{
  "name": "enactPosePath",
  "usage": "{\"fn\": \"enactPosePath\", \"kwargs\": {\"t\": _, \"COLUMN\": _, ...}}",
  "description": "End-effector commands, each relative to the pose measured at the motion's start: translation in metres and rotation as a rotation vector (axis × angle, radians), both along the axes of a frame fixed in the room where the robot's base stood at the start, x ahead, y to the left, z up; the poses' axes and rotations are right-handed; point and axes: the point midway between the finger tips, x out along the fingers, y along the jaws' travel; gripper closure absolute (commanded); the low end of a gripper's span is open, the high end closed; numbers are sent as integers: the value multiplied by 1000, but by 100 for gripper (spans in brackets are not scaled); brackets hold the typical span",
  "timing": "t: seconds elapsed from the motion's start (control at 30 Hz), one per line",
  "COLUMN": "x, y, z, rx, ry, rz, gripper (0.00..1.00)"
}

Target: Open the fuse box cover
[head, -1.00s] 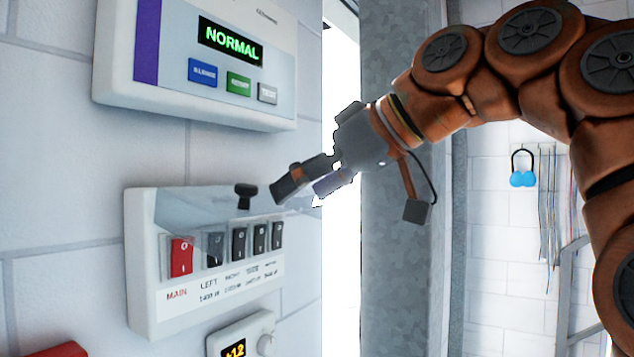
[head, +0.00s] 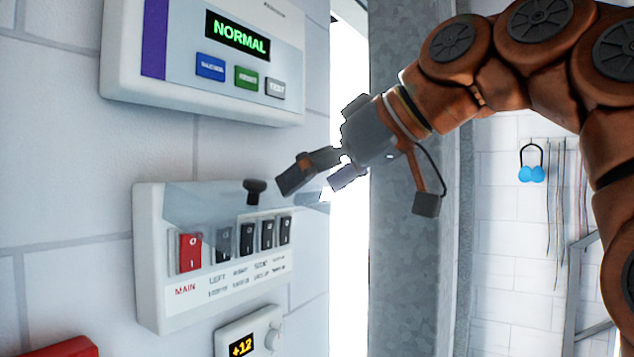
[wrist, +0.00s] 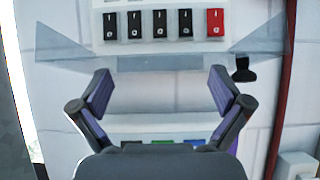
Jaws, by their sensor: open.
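The fuse box (head: 150,265) is a white wall box with a red MAIN switch (head: 190,252) and several black switches. Its clear cover (head: 205,203) stands out from the box above the switches, which are exposed below it; its exact angle is hard to tell. A black knob (head: 255,190) sits on the cover. My gripper (head: 316,180) is open and empty, to the right of the knob and apart from it. In the wrist view the picture is upside down: the open fingers (wrist: 160,80) face the wall near the cover (wrist: 258,46), and the knob (wrist: 242,70) lies outside the right finger.
A panel reading NORMAL (head: 205,85) with coloured buttons hangs above the fuse box. A small dial unit (head: 250,335) is just below it, and a red object (head: 60,348) is lower left. A grey metal post (head: 405,270) stands to the right.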

Motion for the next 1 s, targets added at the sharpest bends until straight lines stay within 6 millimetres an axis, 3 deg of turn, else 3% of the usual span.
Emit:
{"fn": "enactPosePath", "kwargs": {"t": 0.57, "x": -11, "y": -18, "z": 7, "rx": 1, "ry": -1, "rz": -1, "gripper": 0}}
{"fn": "enactPosePath", "kwargs": {"t": 0.73, "x": -19, "y": -32, "z": 6, "rx": 0, "ry": 1, "rz": -1, "gripper": 0}}
{"fn": "enactPosePath", "kwargs": {"t": 1.0, "x": -43, "y": -69, "z": 7, "rx": 0, "ry": -1, "rz": 1, "gripper": 0}}
